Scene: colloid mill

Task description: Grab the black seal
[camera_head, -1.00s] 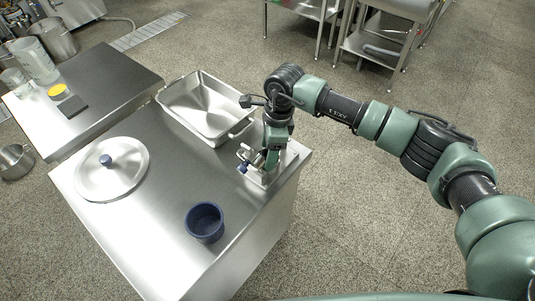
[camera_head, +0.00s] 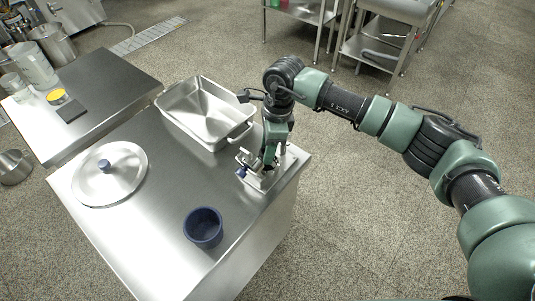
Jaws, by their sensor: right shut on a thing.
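My right gripper (camera_head: 268,164) points down at the right edge of the steel worktop, over a small metal fitting (camera_head: 262,182) with a blue knob (camera_head: 241,172). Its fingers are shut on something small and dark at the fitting. The fingers and the fitting hide most of it, so I cannot tell for certain that it is the black seal. No other black seal shows clearly. My left gripper is not in view.
A steel tray (camera_head: 180,117) stands behind and left of my right gripper. A round lid (camera_head: 92,190) lies at the worktop's left, and a dark blue cup (camera_head: 203,228) stands near the front. The worktop's middle is clear. A side table (camera_head: 110,85) stands at back left.

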